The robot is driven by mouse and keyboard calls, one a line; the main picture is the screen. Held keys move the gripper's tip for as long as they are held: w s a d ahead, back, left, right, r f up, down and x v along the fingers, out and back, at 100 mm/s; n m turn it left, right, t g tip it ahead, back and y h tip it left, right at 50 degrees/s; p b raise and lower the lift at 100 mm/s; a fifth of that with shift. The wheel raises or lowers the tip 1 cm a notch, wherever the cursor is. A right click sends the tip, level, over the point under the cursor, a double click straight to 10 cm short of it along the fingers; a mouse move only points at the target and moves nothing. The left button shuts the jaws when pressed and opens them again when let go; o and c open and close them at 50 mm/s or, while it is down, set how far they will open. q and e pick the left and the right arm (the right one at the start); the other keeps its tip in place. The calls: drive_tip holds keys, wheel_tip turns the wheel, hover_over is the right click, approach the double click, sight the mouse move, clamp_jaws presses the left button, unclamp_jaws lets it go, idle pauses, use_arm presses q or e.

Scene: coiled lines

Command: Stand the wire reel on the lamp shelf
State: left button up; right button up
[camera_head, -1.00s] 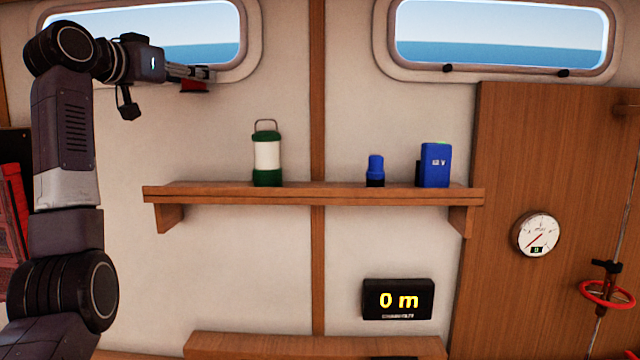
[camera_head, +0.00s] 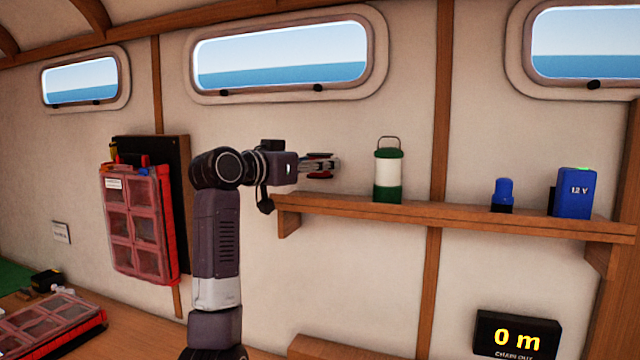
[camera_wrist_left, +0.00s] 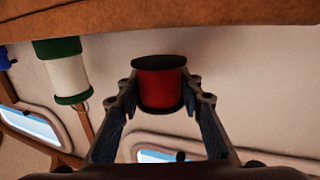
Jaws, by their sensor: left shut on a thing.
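My left gripper (camera_head: 328,166) is shut on the wire reel (camera_head: 319,155), just above the left end of the lamp shelf (camera_head: 400,209). In the left wrist view the wire reel (camera_wrist_left: 160,84) is red with dark flanges and sits between the two fingers of my left gripper (camera_wrist_left: 160,95). The lamp shelf is a wooden board on the wall; its edge also shows in the left wrist view (camera_wrist_left: 200,18). Whether the reel touches the shelf is hard to tell; it looks apart. My right gripper is not in view.
A green and white lantern (camera_head: 388,172) stands on the shelf right of the reel. A blue-capped torch (camera_head: 503,194) and a blue 12 V battery box (camera_head: 574,193) stand farther right. Bare shelf lies between lantern and torch. A red organizer (camera_head: 137,222) hangs at left.

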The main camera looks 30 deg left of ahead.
use_arm(q)
drive_tip(key=shift+f, duration=0.6)
wheel_tip(320, 180, down, 3)
drive_tip(key=shift+f, duration=0.2)
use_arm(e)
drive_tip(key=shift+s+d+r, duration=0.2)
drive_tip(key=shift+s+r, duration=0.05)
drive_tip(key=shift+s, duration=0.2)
use_arm(q)
drive_tip(key=shift+f, duration=0.15)
drive_tip(key=o, duration=1.3)
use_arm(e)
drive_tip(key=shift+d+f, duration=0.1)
